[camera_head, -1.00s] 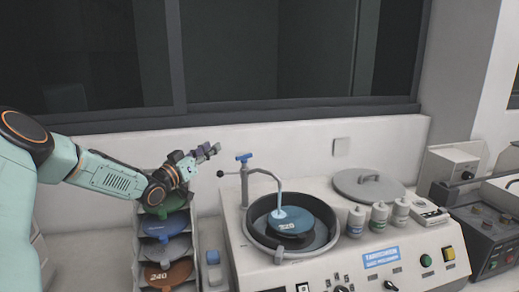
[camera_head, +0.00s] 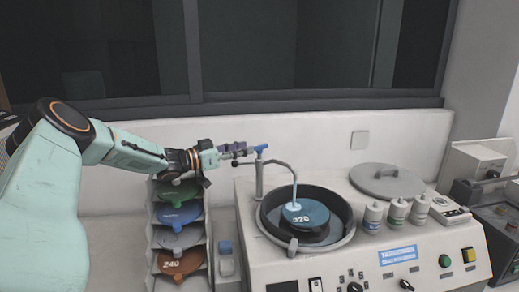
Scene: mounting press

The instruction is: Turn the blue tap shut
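The blue tap handle (camera_head: 262,148) sits on top of a grey post with a curved spout (camera_head: 284,165) at the polishing machine's left rear. A pale stream falls from the spout onto the blue disc marked 320 (camera_head: 305,214) in the round bowl. My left gripper (camera_head: 243,150) reaches in from the left, level with the tap. Its fingertips are right beside the handle's left side; I cannot tell whether they touch it. The fingers are seen from the side, so their opening is unclear. My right gripper is out of view.
A rack (camera_head: 208,245) of coloured discs stands below my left forearm. A round grey lid (camera_head: 387,180) and several white bottles (camera_head: 396,211) are right of the bowl. The wall and window ledge (camera_head: 330,102) are behind. Control knobs line the machine's front.

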